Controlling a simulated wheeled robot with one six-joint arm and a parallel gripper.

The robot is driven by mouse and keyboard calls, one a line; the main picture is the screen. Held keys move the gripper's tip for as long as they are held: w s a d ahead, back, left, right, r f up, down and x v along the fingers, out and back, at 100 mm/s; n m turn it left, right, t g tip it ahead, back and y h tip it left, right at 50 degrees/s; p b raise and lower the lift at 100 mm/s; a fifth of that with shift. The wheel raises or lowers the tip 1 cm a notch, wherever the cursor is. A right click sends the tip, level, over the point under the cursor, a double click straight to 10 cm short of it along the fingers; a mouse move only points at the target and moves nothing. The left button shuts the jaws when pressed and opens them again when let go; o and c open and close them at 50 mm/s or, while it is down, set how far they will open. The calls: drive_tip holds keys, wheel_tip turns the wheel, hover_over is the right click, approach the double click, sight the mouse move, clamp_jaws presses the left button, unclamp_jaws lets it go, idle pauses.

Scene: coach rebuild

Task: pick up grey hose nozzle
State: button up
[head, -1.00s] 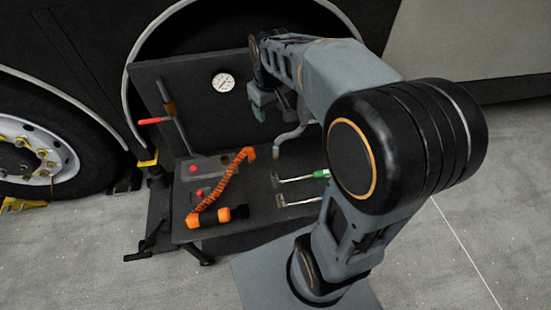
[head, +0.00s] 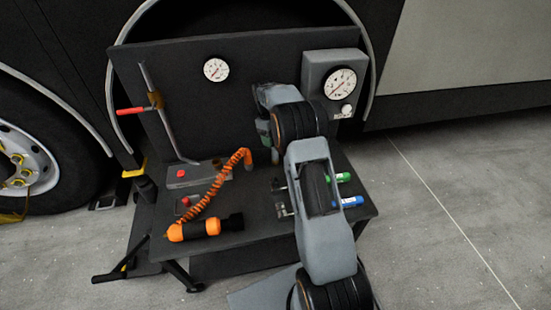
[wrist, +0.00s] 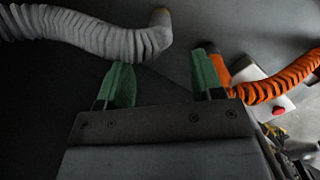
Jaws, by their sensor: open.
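The grey hose nozzle (wrist: 152,38) is a ribbed grey hose end with a tan tip, at the top left of the wrist view. It bends near its end, and the hose runs out at the left edge. In the head view only a small grey piece of it (head: 275,156) shows below my wrist; my arm hides the rest. My gripper (wrist: 163,60) is open, with two green fingers and nothing between them. The nozzle's bent end lies just beyond the fingertips, nearer the left finger. In the head view my gripper (head: 264,132) is above the bench, partly hidden.
An orange coiled hose (head: 226,182) stands left of my gripper; its end is close to the right finger in the wrist view. Green (head: 343,178) and blue (head: 348,201) handled tools lie right of my arm. A panel with gauges (head: 216,69) backs the bench.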

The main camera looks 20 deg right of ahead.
sight(276, 153)
drive_tip(key=f+b, duration=0.1)
drive_tip(key=f, duration=0.2)
drive_tip(key=s+f+b, duration=0.1)
drive_tip(key=f, duration=0.1)
drive_tip(key=f+b, duration=0.1)
drive_tip(key=f, duration=0.2)
drive_tip(key=shift+s+d+f, duration=0.15)
drive_tip(key=shift+d+f, duration=0.2)
drive_tip(key=shift+d, duration=0.05)
drive_tip(key=shift+c, duration=0.4)
drive_tip(key=shift+r, duration=0.1)
drive_tip(key=c, duration=1)
drive_tip(key=shift+r, duration=0.1)
